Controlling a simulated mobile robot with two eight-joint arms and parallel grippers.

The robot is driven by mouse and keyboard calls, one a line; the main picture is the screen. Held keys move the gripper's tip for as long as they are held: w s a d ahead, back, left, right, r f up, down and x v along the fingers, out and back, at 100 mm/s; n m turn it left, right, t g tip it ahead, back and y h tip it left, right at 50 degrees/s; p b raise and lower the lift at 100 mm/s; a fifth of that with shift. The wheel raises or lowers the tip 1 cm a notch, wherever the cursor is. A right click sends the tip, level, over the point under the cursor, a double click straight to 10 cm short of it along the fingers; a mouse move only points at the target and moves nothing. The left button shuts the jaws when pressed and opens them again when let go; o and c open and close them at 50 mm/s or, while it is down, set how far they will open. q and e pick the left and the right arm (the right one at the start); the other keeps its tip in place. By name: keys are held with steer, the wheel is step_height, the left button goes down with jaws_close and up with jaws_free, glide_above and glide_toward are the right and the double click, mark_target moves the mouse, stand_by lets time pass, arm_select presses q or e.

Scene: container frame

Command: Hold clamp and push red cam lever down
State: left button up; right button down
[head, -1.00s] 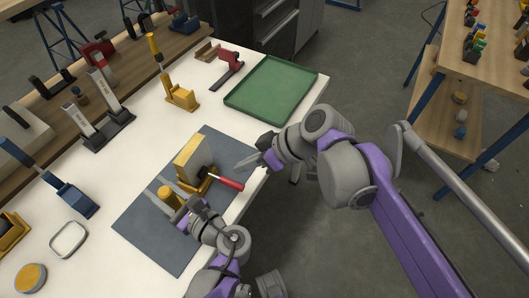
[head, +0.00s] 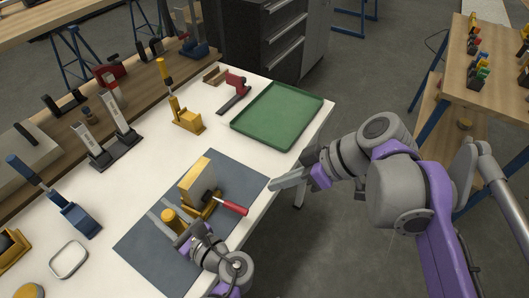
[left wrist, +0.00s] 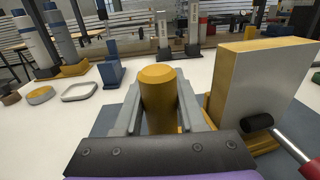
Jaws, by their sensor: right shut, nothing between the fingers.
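The clamp has a yellow base, a tall yellow-and-grey block (head: 198,183) and a yellow round post (head: 170,218), all on a dark mat. Its red cam lever (head: 231,207) sticks out to the right, sloping slightly down in the picture; its red handle also shows at the lower right of the left wrist view (left wrist: 310,169). My left gripper (head: 167,213) has its fingers on both sides of the post, seemingly touching it, as the left wrist view shows (left wrist: 158,100). My right gripper (head: 272,185) is shut and empty, right of and apart from the lever's end.
The dark mat (head: 160,255) lies on a white table. A green tray (head: 280,115) sits at the table's far right corner. A yellow clamp (head: 186,118), a red clamp (head: 234,93), a blue clamp (head: 75,218) and a grey ring (head: 68,259) stand or lie around. Open floor is on the right.

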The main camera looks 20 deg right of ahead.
arm_select(q)
steer(key=o, duration=0.5)
